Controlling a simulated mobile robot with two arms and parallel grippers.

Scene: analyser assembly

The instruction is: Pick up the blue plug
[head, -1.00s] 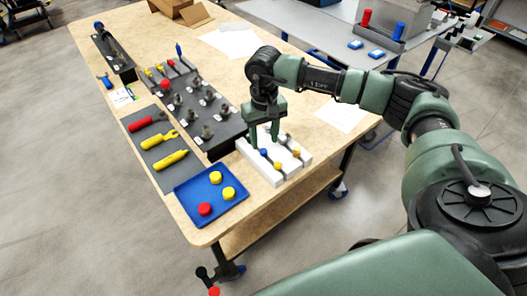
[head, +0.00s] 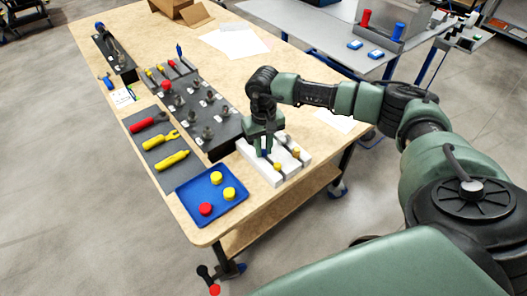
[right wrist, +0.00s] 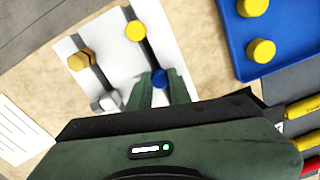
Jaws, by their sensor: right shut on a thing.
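The blue plug (right wrist: 159,78) shows in the right wrist view between the fingertips of my right gripper (right wrist: 161,86), at the white rack (right wrist: 110,50). My right gripper is shut on it. In the head view my right gripper (head: 265,152) points down over the white rack (head: 262,172), and the blue plug is mostly hidden by the fingers. Whether the plug is still seated in the rack I cannot tell. My left gripper is not in view.
A blue tray (head: 195,212) with red and yellow caps is near the table's front edge. A dark board of fittings (head: 218,148) lies left of the gripper.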

